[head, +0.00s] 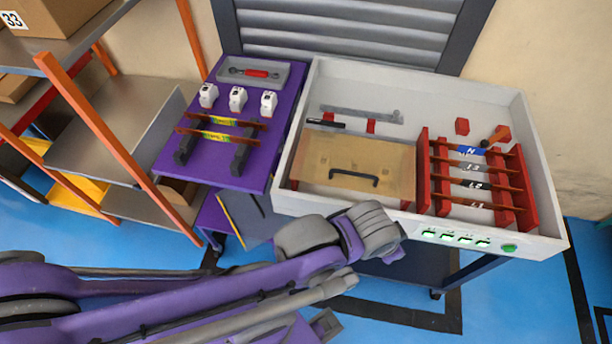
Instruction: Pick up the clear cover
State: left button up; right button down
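The clear cover (335,153) is a flat, tan-tinted see-through panel with a black bar handle (354,178) near its front edge. It lies in the left part of the white box (295,178), beside the red holders. My purple and grey arm (250,290) crosses the lower left of the head view, and its grey joint (375,220) is just in front of the box's front wall. No gripper fingers can be made out on it. Nothing is seen holding the cover.
Red holders (423,172) with several copper bars stand right of the cover. A metal strip (360,114) lies behind it. A purple board (222,167) with white devices, bars and a wrench tray stands left. Shelves (115,130) stand further left. Green-lit buttons (446,236) line the box front.

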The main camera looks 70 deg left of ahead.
aim_at(252, 218)
jog(key=u, duration=2.85)
jog(key=i+j+z, duration=0.1)
jog(key=z, duration=0.3)
jog(key=j+z, duration=0.3)
jog(key=z, duration=0.15)
jog(key=j+z, duration=0.2)
jog(key=z, duration=0.2)
jog(key=j+z, duration=0.2)
jog(key=j, duration=0.35)
jog(key=k+j+z, duration=0.2)
jog(key=j, duration=1.25)
